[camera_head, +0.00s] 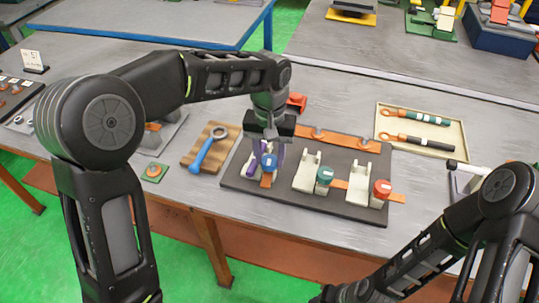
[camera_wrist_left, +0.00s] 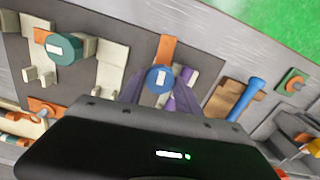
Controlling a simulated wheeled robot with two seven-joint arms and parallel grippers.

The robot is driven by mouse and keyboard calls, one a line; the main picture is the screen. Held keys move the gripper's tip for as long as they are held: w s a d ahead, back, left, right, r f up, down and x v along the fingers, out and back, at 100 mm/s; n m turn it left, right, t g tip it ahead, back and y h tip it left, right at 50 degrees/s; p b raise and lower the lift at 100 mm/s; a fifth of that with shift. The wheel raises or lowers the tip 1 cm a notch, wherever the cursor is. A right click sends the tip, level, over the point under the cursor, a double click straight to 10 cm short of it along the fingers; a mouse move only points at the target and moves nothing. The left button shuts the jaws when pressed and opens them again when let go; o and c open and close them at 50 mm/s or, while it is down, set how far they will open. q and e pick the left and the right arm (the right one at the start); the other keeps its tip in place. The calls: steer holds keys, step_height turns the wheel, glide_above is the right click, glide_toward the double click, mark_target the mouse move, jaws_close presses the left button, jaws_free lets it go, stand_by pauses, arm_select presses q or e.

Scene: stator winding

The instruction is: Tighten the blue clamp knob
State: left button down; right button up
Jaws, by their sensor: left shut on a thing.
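The blue clamp knob (camera_head: 269,162) sits on the left clamp of a dark board (camera_head: 335,205). It has a white mark on its top and also shows in the left wrist view (camera_wrist_left: 159,79). My left gripper (camera_head: 265,160) points down over this clamp, with its purple fingers on either side of the blue knob, shut on it. The fingers also show in the left wrist view (camera_wrist_left: 160,92). A green knob (camera_head: 324,176) and a red knob (camera_head: 381,189) sit on the other two clamps. My right arm shows at the lower right, but its gripper's fingertips cannot be made out.
A blue-handled wrench (camera_head: 207,150) lies on a wooden board left of the clamps. A cream tray (camera_head: 440,129) with two cable-like tools lies at the right. A red part (camera_head: 297,102) stands behind my left gripper. The grey table in front of the tray is mostly clear.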

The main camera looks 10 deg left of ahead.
arm_select(q)
steer(key=m, duration=0.4)
steer(key=shift+w+r+m, duration=0.15)
steer(key=shift+r+m, duration=0.15)
steer(key=shift+m, duration=0.1)
steer(key=m, duration=0.4)
steer(key=shift+p, duration=0.4)
steer(key=m, duration=0.5)
steer(key=shift+p, duration=0.35)
steer(key=shift+m+p, duration=0.35)
steer(key=shift+m, duration=1.85)
steer(key=c, duration=1.2)
jaws_free()
steer(key=o, duration=0.3)
steer(key=shift+f, duration=0.15)
steer(key=shift+o, duration=0.2)
